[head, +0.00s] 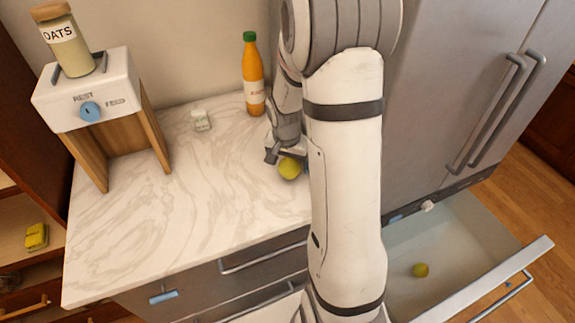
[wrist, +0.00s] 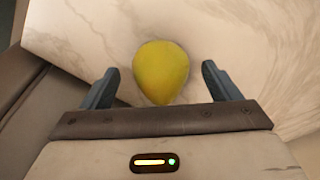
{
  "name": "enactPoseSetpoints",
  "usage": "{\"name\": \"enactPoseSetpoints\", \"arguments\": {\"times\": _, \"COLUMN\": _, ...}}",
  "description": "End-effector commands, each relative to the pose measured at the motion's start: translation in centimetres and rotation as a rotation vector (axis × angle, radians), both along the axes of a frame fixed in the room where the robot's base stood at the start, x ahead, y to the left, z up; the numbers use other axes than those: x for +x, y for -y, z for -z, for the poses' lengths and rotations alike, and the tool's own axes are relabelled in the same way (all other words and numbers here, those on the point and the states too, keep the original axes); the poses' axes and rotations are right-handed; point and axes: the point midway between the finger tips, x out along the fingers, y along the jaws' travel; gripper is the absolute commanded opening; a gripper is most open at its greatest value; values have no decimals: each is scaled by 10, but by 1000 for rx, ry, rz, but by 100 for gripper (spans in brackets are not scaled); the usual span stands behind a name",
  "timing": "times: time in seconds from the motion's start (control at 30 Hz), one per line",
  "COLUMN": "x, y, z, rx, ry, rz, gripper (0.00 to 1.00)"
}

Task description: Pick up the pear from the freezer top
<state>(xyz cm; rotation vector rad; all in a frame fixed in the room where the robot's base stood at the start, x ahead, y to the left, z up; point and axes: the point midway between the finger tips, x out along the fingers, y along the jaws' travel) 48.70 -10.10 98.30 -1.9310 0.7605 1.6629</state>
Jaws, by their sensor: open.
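A yellow pear (head: 289,169) rests on the white marble-patterned top (head: 215,225), near its right side. My gripper (head: 279,158) is right at the pear in the head view, and my arm hides part of the area behind it. In the wrist view the pear (wrist: 161,70) appears between the two dark fingers of my gripper (wrist: 160,82), with a visible gap on each side. The gripper is open and holds nothing. I cannot tell how far the fingers reach down beside the pear.
A yellow object (head: 36,236) lies on a shelf at lower left.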

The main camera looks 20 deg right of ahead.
Motion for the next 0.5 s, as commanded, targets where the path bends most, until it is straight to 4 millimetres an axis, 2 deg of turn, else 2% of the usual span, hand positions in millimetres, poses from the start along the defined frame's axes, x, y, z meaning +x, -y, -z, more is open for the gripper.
{"name": "enactPoseSetpoints", "arguments": {"times": 0.13, "x": 2, "y": 1, "z": 14, "rx": 1, "ry": -2, "rz": -1, "gripper": 83}}
{"name": "enactPoseSetpoints", "arguments": {"times": 0.4, "x": 3, "y": 2, "z": 17, "rx": 0, "ry": 1, "rz": -2, "gripper": 83}}
{"name": "enactPoseSetpoints", "arguments": {"times": 0.5, "x": 2, "y": 1, "z": 17, "rx": 0, "ry": 1, "rz": -2, "gripper": 77}}
